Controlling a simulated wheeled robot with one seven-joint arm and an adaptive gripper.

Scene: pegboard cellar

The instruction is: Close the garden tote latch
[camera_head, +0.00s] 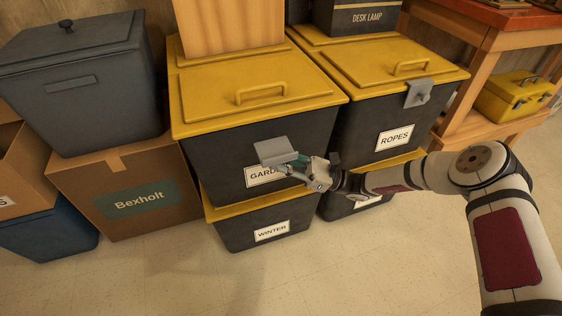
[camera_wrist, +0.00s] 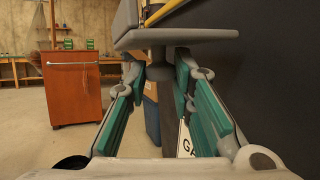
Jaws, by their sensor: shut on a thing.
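The garden tote (camera_head: 222,170) is black with a yellow lid (camera_head: 245,90) that lies flat on it. Its grey latch (camera_head: 274,150) sticks out in front of the tote as a flat plate, above the partly hidden GARDEN label. In the wrist view the latch plate (camera_wrist: 185,38) shows nearly edge-on, with a round knob (camera_wrist: 160,62) below it. My gripper (camera_head: 298,164) is at the latch from the right. In the wrist view its green-padded fingers (camera_wrist: 160,76) are shut on the knob. The latch's upper joint is not clearly visible.
The ropes tote (camera_head: 365,125) stands right of the garden tote, its grey latch (camera_head: 418,92) hanging down against the front. The winter tote (camera_head: 245,226) is underneath. A cardboard Bexholt box (camera_head: 115,215) stands left. The floor in front is clear.

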